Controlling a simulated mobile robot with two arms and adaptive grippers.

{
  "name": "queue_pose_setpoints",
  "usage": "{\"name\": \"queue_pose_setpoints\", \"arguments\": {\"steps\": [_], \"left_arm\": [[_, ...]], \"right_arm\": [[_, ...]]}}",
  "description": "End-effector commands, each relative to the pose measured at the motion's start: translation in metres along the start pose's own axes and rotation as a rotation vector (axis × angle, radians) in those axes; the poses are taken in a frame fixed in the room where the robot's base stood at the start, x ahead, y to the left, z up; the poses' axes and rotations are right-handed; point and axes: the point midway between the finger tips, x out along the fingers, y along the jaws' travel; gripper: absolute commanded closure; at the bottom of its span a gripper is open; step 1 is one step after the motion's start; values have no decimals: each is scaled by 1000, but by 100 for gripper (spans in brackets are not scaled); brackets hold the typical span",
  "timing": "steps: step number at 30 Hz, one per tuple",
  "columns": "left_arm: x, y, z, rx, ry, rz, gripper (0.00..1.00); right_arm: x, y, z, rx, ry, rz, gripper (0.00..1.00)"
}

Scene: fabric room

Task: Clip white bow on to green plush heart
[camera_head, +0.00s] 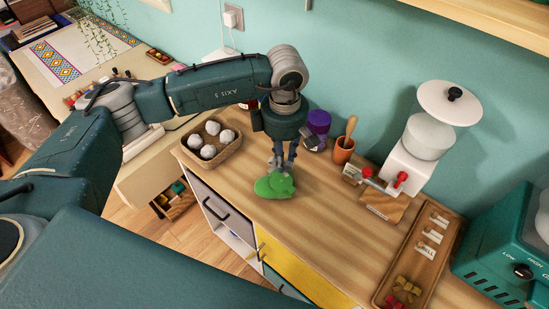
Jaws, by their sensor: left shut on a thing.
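The green plush heart (274,186) is on the wooden counter in the middle of the head view, near the front edge. My left gripper (280,166) reaches straight down to it and is shut on it; the fingertips are partly hidden against the plush. I cannot make out a white bow for sure; small white pieces (433,237) lie in the long wooden tray (402,254) at the right, too small to identify. My right gripper is not in view.
Behind are a purple jar (318,122) and a terracotta pot (343,149). A white machine (411,160) and a teal appliance (510,255) stand right. The counter between heart and long tray is clear.

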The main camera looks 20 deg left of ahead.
Motion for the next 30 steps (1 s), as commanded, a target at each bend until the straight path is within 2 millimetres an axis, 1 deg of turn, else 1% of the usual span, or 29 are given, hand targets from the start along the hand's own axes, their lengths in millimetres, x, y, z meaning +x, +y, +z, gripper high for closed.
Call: {"name": "queue_pose_setpoints", "arguments": {"steps": [1,4,11,19,24,30], "left_arm": [[1,2,0,-36,4,0,88],[4,6,1,-78,6,3,88],[16,6,1,-87,7,3,88],[45,6,0,-86,7,2,88],[63,6,0,-85,7,2,88],[74,6,0,-85,7,3,88]], "right_arm": [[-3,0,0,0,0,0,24],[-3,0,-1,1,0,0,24],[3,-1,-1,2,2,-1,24],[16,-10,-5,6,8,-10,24],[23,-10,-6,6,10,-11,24],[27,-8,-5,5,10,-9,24]]}}
